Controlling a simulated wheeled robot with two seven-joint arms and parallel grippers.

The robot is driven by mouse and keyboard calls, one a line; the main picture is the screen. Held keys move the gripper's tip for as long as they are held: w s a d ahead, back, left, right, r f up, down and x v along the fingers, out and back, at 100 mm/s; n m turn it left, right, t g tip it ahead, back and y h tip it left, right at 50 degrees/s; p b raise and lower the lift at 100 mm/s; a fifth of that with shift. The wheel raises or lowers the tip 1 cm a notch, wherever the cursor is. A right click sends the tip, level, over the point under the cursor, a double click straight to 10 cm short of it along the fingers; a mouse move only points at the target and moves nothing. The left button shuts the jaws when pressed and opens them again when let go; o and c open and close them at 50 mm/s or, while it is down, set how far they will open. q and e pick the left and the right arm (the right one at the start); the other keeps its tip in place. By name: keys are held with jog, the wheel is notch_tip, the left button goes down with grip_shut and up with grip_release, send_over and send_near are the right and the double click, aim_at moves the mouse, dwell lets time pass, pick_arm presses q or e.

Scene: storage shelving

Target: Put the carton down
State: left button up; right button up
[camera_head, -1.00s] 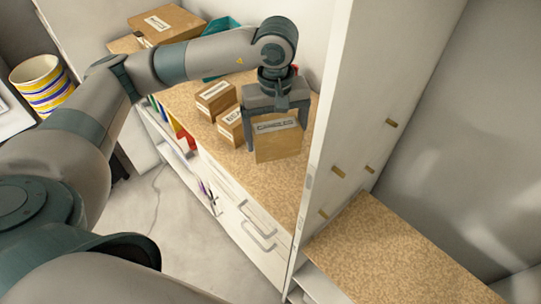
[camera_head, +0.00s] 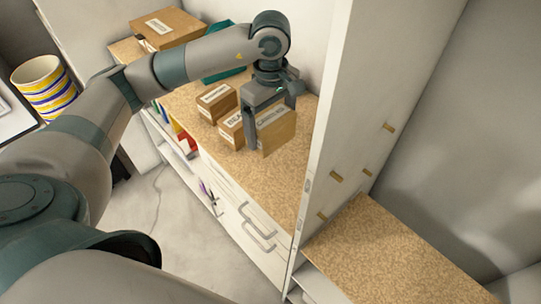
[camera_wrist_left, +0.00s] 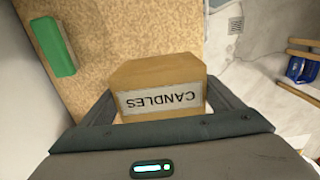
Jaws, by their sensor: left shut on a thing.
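The carton (camera_head: 277,134) is a small brown box with a white label, and in the left wrist view the carton (camera_wrist_left: 158,78) reads CANDLES. My left gripper (camera_head: 268,130) is shut on it, one finger on either side. It is over the cork-coloured shelf top (camera_head: 266,188), close to the white upright panel. I cannot tell whether its underside touches the shelf. My right gripper is not in view.
Two small labelled boxes, one (camera_head: 216,101) and another (camera_head: 232,128), stand just left of the carton. A tall white panel (camera_head: 328,130) rises on the right. The shelf top in front is clear. A green object (camera_wrist_left: 53,46) lies on the shelf.

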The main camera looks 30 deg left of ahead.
pick_arm(q)
notch_tip(320, 180, down, 4)
jog(key=shift+f+p, duration=0.15)
jog(key=shift+p, duration=0.85)
jog(key=shift+f, duration=0.6)
jog(key=shift+f+p, duration=0.3)
jog(key=shift+p, duration=0.05)
jog(key=shift+f+p, duration=0.65)
jog(key=shift+f, duration=0.85)
jog(key=shift+f, duration=0.15)
